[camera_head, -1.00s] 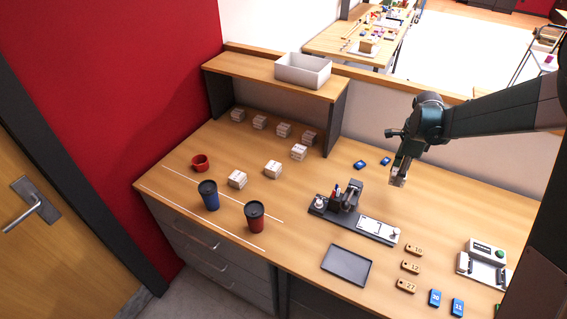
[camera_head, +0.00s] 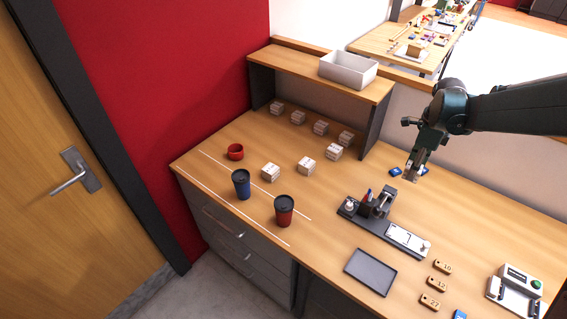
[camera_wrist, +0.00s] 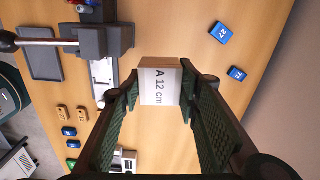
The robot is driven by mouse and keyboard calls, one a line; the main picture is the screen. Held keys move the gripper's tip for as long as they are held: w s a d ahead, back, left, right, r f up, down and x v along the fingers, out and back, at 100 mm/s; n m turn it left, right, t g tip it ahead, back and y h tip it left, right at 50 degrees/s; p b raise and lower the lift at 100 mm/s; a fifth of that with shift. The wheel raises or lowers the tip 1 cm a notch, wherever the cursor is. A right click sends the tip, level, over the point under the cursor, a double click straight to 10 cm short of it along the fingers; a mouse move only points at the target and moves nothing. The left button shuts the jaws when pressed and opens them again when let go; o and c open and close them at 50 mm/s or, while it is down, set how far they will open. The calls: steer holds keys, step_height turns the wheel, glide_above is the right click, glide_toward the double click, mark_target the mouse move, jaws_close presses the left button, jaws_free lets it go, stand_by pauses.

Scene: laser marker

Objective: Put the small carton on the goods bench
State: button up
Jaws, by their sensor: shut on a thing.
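My gripper (camera_wrist: 155,100) is shut on a small carton (camera_wrist: 160,85) with a white label reading "A 12 cm". The carton sits between the fingertips in the wrist view.
The marker device (camera_head: 385,225) and a dark tray (camera_head: 370,272) stand on the worktop. Several cartons (camera_head: 306,166), a red mug (camera_head: 235,151) and two lidded cups (camera_head: 241,183) are to the left. A shelf (camera_head: 290,67) carries a white bin (camera_head: 348,69). A low ledge (camera_head: 300,43) borders the back.

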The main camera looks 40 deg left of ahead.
steer(key=s+a, duration=0.7)
steer(key=a, duration=0.4)
steer(key=s+a, duration=0.6)
steer(key=a, duration=0.5)
steer(key=s+a, duration=0.7)
steer(key=a, duration=0.4)
steer(key=shift+m, duration=0.4)
steer(key=shift+w+d+f, duration=0.1)
steer(key=shift+f, duration=1.15)
steer(key=shift+w+d+f, duration=0.1)
steer(key=shift+f, duration=1.15)
steer(key=shift+f, duration=3.15)
steer(key=shift+f+b, duration=0.3)
steer(key=shift+f, duration=1.55)
steer(key=shift+f, duration=0.15)
